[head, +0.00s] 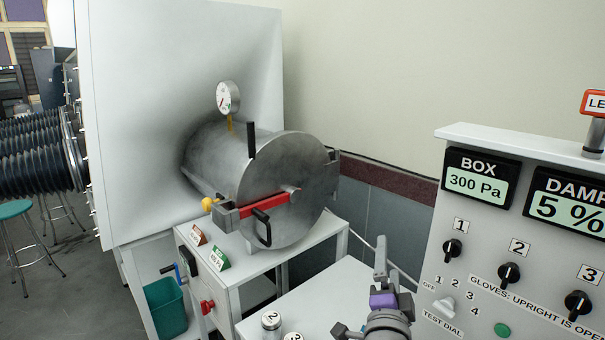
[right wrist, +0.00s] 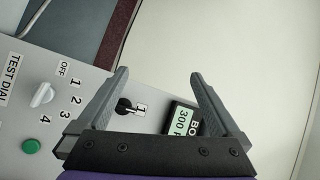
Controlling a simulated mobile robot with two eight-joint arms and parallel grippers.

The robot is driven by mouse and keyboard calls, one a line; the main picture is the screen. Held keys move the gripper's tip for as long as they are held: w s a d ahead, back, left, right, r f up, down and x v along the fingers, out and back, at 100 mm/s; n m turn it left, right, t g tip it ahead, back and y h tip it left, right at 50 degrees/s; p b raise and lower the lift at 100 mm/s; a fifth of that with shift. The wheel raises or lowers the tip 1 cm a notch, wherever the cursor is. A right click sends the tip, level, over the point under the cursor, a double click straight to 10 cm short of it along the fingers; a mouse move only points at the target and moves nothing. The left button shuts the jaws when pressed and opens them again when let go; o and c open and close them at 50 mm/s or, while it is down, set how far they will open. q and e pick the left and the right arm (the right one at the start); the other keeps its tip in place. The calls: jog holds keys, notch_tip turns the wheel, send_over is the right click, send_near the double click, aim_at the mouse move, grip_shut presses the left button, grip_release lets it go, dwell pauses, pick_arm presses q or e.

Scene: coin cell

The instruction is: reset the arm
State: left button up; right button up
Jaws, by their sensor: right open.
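My right gripper (head: 381,262) is at the lower middle right of the head view, above a white surface and left of the control panel. In the right wrist view its two grey fingers (right wrist: 159,74) are spread, with nothing between their tips. Behind the fingers the wrist view shows the panel's knob 1 (right wrist: 127,106) and the small display (right wrist: 181,121). The gripper does not appear to hold anything. My left gripper is not in view.
A steel chamber (head: 262,165) with a gauge (head: 228,98) and red latch bar (head: 264,204) stands left of the gripper. The control panel (head: 463,222) with several knobs is close on the right. A numbered container (head: 271,322) sits at the bottom. Bare wall lies behind.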

jog(key=s+a+f+n+g+y, duration=0.3)
jog(key=s+f+n+y, duration=0.15)
jog(key=f+n, duration=0.3)
jog(key=s+a+f+n+g+y, duration=0.35)
jog(key=s+f+n, duration=0.25)
jog(key=f, duration=0.3)
jog(key=s+d+f+n+g+h, duration=0.1)
jog(key=s+d+f+g, duration=0.2)
jog(key=s+f, duration=0.3)
jog(key=s+d+f+n+g+h, duration=0.1)
jog(key=s+d+f+n+g, duration=0.1)
jog(key=s+f, duration=0.5)
jog(key=shift+s+d+g+h, duration=0.2)
jog(key=shift+d+g+h, duration=0.1)
jog(key=shift+d+g, duration=0.55)
jog(key=shift+f, duration=0.1)
